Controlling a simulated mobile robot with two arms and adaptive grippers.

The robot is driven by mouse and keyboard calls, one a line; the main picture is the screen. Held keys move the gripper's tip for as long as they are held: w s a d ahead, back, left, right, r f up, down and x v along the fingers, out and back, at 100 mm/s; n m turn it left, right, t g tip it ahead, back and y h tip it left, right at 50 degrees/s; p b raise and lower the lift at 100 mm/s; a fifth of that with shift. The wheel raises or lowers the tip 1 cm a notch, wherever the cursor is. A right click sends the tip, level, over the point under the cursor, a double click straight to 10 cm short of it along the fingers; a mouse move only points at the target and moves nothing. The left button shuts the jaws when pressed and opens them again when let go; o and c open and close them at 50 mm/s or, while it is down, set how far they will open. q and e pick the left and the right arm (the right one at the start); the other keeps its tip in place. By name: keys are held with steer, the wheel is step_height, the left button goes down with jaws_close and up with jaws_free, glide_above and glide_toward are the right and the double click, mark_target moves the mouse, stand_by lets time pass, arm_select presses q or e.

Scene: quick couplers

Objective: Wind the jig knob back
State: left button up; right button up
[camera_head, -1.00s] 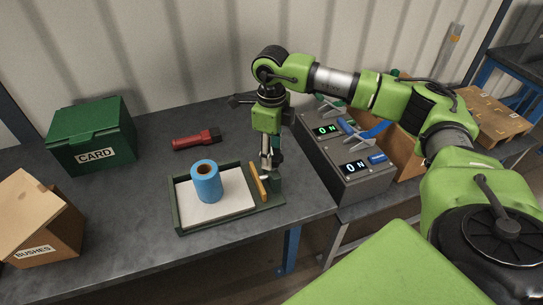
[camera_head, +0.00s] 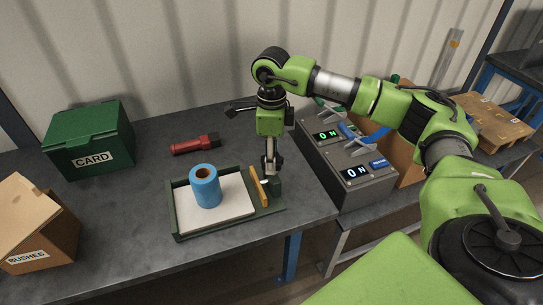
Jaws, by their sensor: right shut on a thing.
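The jig is a dark green tray (camera_head: 178,214) with a white pad (camera_head: 234,217) on the bench. A blue hollow cylinder (camera_head: 206,190) stands upright on the pad. An orange-yellow bar (camera_head: 259,187) lies along the pad's right side, apart from the cylinder. My right gripper (camera_head: 271,171) points down at the dark green block (camera_head: 276,187) at the jig's right end. It is shut on the jig knob there, which the fingers mostly hide. My left gripper is out of view.
A red-and-black torch-like tool (camera_head: 195,144) lies behind the jig.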

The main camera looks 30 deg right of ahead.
steer(key=o, duration=1.1)
steer(key=shift+r, duration=0.1)
step_height(320, 180, up, 12)
